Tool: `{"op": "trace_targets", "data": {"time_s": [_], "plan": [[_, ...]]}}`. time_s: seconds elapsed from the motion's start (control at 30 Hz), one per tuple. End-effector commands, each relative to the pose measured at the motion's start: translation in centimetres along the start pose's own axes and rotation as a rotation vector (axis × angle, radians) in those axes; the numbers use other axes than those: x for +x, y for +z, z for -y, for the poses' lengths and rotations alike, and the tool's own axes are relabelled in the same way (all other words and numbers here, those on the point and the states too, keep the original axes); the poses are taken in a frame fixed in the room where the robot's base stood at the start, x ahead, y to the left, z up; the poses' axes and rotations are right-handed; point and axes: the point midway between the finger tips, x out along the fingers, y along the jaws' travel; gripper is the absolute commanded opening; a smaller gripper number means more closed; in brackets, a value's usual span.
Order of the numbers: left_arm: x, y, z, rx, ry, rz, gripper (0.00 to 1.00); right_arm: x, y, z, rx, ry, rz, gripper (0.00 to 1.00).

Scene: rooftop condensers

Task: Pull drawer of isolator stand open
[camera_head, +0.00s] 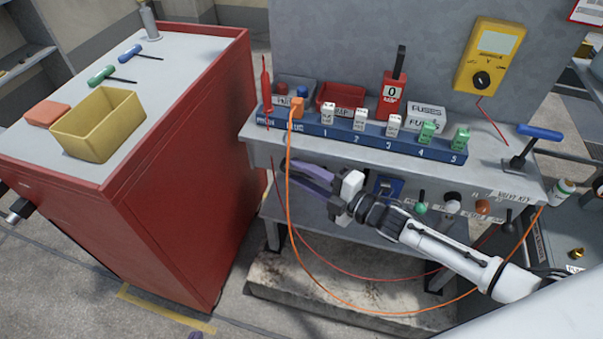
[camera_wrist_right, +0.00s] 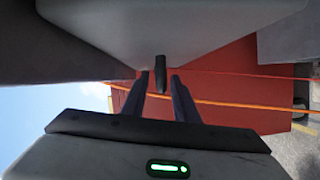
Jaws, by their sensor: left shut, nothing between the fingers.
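The isolator stand (camera_head: 262,152) is a grey bench with a front panel. My right gripper (camera_head: 288,172), with purple fingers, is at the left part of that front, just below the top's edge. In the right wrist view its two fingers (camera_wrist_right: 160,95) are apart, with a dark handle (camera_wrist_right: 160,72) between their ends. The handle projects from a grey surface (camera_wrist_right: 180,30); contact with the fingers cannot be told. The drawer's outline is hidden in the head view, and it seems closed. A purple tip of my left gripper (camera_head: 195,335) shows at the bottom edge, shut and empty.
A red cabinet (camera_head: 185,190) with a yellow bin (camera_head: 100,125) stands close on the left. An orange cable (camera_head: 292,215) and a thin red lead (camera_head: 340,276) hang before the stand near my right gripper. A blue numbered rail (camera_head: 345,130) holds several plugs. Floor between is clear.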

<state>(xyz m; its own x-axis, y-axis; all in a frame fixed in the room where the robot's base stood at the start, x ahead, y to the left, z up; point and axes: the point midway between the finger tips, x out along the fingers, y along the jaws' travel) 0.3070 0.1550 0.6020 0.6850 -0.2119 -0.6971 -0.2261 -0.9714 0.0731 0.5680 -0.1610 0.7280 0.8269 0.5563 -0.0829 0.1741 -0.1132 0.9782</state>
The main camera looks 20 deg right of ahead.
Motion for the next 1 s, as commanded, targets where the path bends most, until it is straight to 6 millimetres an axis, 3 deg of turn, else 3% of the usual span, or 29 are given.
{"op": "trace_targets", "data": {"time_s": [0.27, 0.4, 0.43, 1.0], "plan": [[-0.03, 0.09, -0.09, -0.001, 0.001, 0.002, 0.0, 0.15, -0.03, -0.01, 0.001, 0.0, 0.0, 0.26], [-0.09, 0.26, -0.14, -0.002, 0.002, 0.005, 0.0, 0.14, -0.03, 0.0, 0.001, 0.0, 0.0, 0.02], [-0.1, 0.3, -0.15, -0.002, 0.002, 0.006, 0.0, 0.13, -0.03, 0.0, 0.001, 0.0, 0.0, 0.0], [-0.16, 0.45, -0.18, -0.004, 0.002, 0.008, 0.0, 0.1, -0.01, 0.02, 0.001, 0.0, 0.0, 0.0]]}}
